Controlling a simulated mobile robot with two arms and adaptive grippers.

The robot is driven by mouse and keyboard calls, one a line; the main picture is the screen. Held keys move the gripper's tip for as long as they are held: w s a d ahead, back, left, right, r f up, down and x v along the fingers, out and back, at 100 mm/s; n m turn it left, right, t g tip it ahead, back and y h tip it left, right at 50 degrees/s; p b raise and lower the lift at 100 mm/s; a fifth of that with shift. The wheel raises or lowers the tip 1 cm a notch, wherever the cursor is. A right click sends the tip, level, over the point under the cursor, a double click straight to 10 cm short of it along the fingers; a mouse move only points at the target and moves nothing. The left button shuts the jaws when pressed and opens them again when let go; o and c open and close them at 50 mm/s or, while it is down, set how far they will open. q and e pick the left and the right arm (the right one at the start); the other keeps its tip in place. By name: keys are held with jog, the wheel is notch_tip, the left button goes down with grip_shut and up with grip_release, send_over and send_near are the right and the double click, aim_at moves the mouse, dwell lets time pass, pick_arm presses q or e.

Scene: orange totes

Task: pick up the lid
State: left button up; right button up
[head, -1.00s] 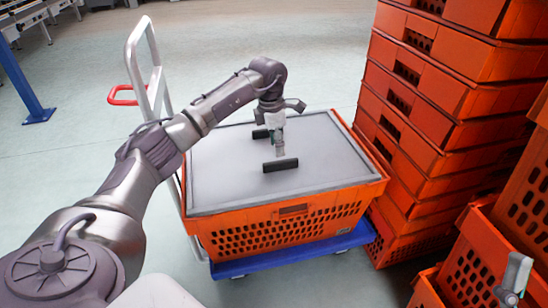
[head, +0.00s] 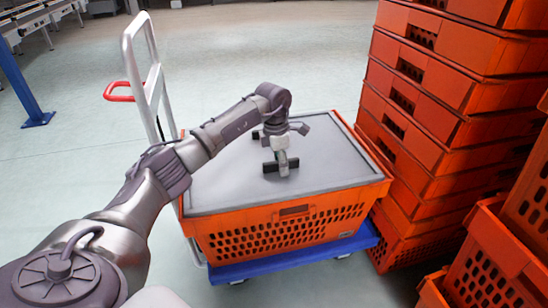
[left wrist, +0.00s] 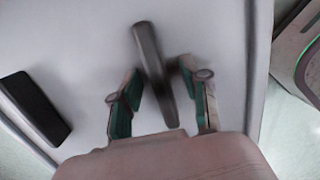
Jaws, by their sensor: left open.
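The grey lid (head: 231,180) lies flat on top of an orange tote (head: 250,238). It has two black handles. The near handle (head: 268,167) shows beside my left gripper (head: 281,168), which is over it. In the left wrist view the near handle (left wrist: 150,60) runs between the two green-padded fingers of the left gripper (left wrist: 160,100), which are open and apart from each other. The other handle (left wrist: 35,108) lies off to the left in that view. Whether the fingers touch the lid cannot be told. My right gripper is not in view.
The tote stands on a blue trolley (head: 290,259) with a grey push frame (head: 133,62). A tall stack of orange totes (head: 430,110) stands close to its right side, with more totes (head: 490,255) at lower right.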

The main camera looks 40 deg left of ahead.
pick_arm(q)
grip_shut()
jog(key=shift+r, duration=0.1)
dwell(0.5)
